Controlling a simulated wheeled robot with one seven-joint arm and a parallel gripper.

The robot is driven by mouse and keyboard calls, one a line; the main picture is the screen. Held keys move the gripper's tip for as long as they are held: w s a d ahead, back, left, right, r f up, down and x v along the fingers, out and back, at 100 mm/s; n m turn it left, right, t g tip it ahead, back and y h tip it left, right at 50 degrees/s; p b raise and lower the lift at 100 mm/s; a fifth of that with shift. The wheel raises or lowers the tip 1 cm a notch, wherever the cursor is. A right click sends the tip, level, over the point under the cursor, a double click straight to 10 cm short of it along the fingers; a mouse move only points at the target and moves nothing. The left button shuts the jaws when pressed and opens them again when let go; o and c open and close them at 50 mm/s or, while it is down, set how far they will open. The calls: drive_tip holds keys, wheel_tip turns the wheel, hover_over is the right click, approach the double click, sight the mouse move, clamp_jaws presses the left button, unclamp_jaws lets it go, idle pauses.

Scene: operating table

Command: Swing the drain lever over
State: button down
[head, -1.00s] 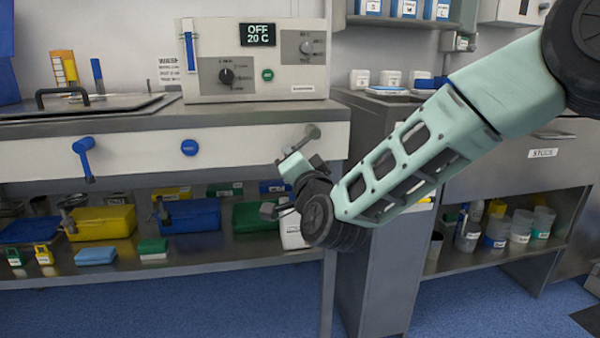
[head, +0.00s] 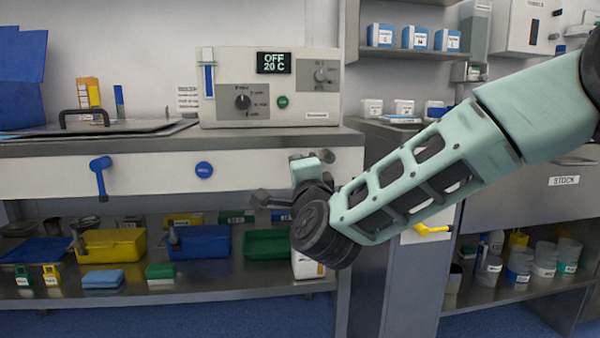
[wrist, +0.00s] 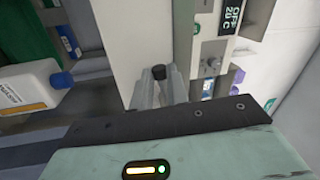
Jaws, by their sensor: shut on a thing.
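The drain lever (head: 327,156) is a small grey lever at the right end of the white counter front in the head view. Only its dark grey end shows there, and my gripper and wrist hide the rest. My gripper (head: 308,166) is at the lever, in front of the panel. In the wrist view, the grey fingers of my gripper (wrist: 160,92) are shut on the lever, whose black rounded end (wrist: 158,72) shows between them. The lever's exact angle cannot be told.
A blue lever (head: 100,175) hangs on the panel at left, beside a round blue button (head: 204,170). The control box (head: 270,88) reads OFF 20 C. Bins and a white bottle (head: 305,266) stand on the shelf below. A yellow handle (head: 432,230) is at right.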

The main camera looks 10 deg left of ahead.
drive_tip(key=c, duration=1.4)
unclamp_jaws()
drive_tip(key=shift+o, duration=0.2)
drive_tip(key=p+v, duration=0.2)
drive_tip(key=v, duration=1.5)
drive_tip(key=shift+s, duration=0.2)
drive_tip(key=shift+d, duration=0.1)
